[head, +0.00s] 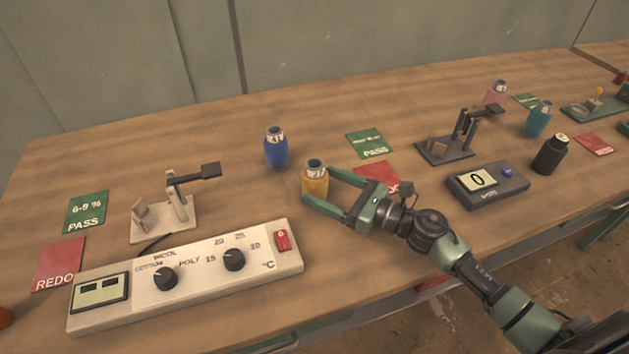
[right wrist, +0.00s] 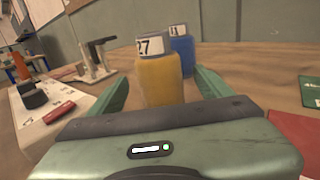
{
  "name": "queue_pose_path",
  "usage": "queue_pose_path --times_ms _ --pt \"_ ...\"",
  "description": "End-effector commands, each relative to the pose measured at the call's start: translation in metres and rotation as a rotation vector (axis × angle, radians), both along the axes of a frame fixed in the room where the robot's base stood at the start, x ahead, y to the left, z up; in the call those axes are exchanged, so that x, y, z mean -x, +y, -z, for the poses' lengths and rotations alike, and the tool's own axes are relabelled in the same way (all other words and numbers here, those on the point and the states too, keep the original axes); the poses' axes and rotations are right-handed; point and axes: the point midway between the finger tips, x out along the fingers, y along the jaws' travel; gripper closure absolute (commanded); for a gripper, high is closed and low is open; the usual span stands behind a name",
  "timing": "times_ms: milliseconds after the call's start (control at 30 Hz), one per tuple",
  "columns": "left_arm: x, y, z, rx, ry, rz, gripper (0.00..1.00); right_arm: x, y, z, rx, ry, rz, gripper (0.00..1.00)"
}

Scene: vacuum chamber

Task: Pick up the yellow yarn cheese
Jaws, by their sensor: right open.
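The yellow yarn cheese (head: 314,182) stands upright on the wooden table in the head view, with a pale label near its top. In the right wrist view the same yellow yarn cheese (right wrist: 160,78) stands between the fingers, its label reading 27. My right gripper (head: 318,187) is open, with one finger on each side of the yellow cheese. In the right wrist view the open fingers (right wrist: 160,88) show at its left and right, with gaps. The cheese's base is hidden by the gripper body there. My left gripper is not in view.
A blue yarn cheese (head: 276,150) stands close behind the yellow one. A white control box (head: 190,277) with knobs lies front left, a clamp stand (head: 165,218) behind it. Red REDO card (head: 378,174) and green PASS card (head: 369,144) lie to the right, near a grey scale (head: 487,188).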

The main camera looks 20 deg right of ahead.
Motion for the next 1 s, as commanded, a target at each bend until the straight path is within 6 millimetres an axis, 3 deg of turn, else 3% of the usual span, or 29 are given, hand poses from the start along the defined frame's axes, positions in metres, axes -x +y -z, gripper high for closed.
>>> queue_pose_path --times_ms 33,200,467,500,567,733,1000 --pt "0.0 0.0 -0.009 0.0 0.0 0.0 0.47 -0.007 0.007 -0.007 -0.003 -0.002 0.0 0.21" --pt "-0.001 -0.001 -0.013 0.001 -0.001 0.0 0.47 -0.022 0.02 -0.004 -0.003 -0.002 0.0 0.21" --pt "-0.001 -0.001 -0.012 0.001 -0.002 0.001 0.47 -0.025 0.022 -0.001 -0.001 0.001 0.0 0.21" --pt "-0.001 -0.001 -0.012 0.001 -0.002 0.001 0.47 -0.025 0.022 -0.001 -0.001 0.001 0.0 0.23" --pt "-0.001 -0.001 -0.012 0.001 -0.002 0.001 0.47 -0.024 0.022 -0.001 -0.001 0.001 0.0 0.4" --pt "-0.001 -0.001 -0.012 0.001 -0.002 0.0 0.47 -0.024 0.022 -0.001 -0.001 0.001 0.0 0.87" --pt "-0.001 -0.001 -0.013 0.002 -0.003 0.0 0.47 -0.025 0.022 -0.003 -0.001 -0.001 0.0 0.9"
